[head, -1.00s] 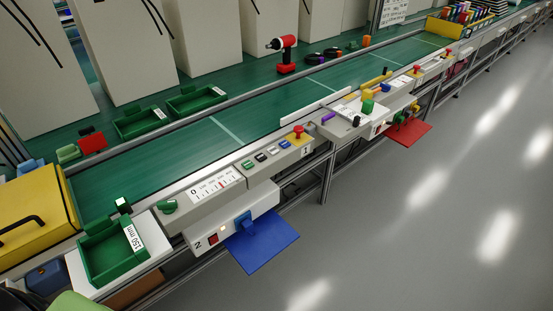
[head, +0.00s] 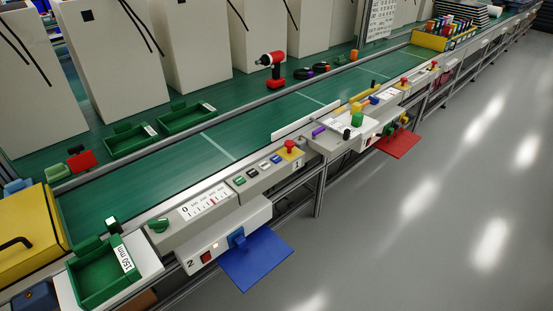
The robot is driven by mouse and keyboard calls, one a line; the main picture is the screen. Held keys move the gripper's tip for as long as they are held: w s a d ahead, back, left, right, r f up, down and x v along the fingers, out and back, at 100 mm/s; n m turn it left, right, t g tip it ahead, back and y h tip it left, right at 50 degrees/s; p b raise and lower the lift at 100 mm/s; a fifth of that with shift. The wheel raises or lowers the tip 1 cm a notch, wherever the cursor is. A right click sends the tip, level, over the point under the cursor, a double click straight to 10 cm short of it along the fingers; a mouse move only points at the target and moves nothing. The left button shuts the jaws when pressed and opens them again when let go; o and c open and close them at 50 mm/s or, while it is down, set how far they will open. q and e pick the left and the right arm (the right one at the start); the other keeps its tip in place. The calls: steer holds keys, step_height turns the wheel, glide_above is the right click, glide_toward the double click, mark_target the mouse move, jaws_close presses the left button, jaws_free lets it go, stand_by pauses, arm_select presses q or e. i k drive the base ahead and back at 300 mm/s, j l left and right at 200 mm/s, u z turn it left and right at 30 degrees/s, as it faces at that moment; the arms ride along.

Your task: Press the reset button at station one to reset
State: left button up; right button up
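A grey control panel (head: 262,181) marked "1" sits on the front edge of the green conveyor line. Along its sloped top is a row of small buttons: a green button (head: 239,181), a black button (head: 252,173), a white button (head: 265,166) and a blue button (head: 276,158). At the row's right end a red mushroom button (head: 290,146) stands on a yellow base. Any labels on the small buttons are too small to read, so I cannot tell which is marked reset. Neither of my grippers is in view.
Left of the buttons are a scale (head: 205,203) and a green knob (head: 158,225). Below, a box marked "2" (head: 225,238) has a blue plate (head: 256,262) jutting into the aisle. A green bin (head: 90,297) stands at lower left. The grey floor (head: 420,230) is clear.

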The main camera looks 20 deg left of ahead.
mark_target(275, 159)
steer(key=i+l+u, duration=0.45)
steer(key=i, duration=0.2)
steer(key=i+l+u, duration=0.4)
steer(key=i+l, duration=0.15)
steer(key=l, duration=0.1)
